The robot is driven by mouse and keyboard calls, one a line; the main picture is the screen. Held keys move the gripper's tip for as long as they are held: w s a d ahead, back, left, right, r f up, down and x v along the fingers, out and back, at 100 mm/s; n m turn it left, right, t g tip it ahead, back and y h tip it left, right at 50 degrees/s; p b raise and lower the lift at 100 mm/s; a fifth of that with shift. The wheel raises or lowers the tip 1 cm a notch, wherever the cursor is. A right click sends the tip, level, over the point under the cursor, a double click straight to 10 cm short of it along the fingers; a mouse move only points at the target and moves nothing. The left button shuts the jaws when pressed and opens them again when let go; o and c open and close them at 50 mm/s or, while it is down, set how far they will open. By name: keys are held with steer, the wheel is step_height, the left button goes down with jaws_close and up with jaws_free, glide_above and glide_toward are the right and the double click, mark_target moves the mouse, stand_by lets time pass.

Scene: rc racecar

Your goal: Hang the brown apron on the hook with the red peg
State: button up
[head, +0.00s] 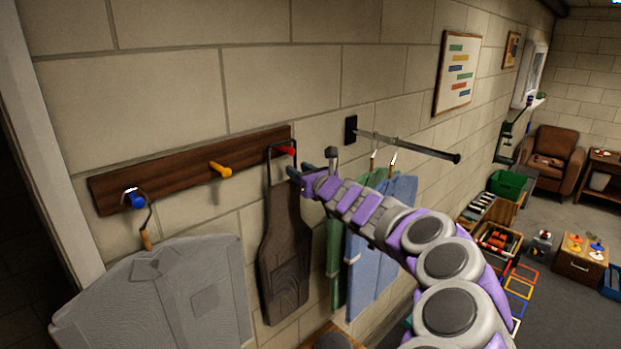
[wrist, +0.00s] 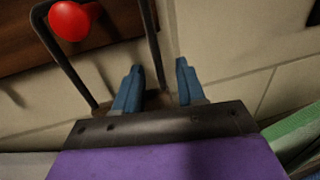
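The dark brown apron (head: 285,255) hangs against the wall below the rack, its stiff neck loop (head: 268,165) rising to the red peg (head: 287,150). In the wrist view the red peg (wrist: 72,20) shows inside the loop, between its two straps. My gripper (head: 300,172) is just right of and below the red peg. In the wrist view my gripper (wrist: 158,78) is open, with the loop's right strap (wrist: 150,40) between its fingers and a gap beside the right finger.
The wooden rack (head: 170,178) also has a yellow peg (head: 220,170) and a blue peg (head: 135,200), with a grey garment (head: 165,295) hanging below the blue one. A metal rod (head: 415,147) sticks out at right, with blue and green aprons (head: 385,245) beneath it.

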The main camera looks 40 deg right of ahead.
steer(key=s+a, duration=0.1)
steer(key=s, duration=1.6)
steer(key=shift+a, duration=0.35)
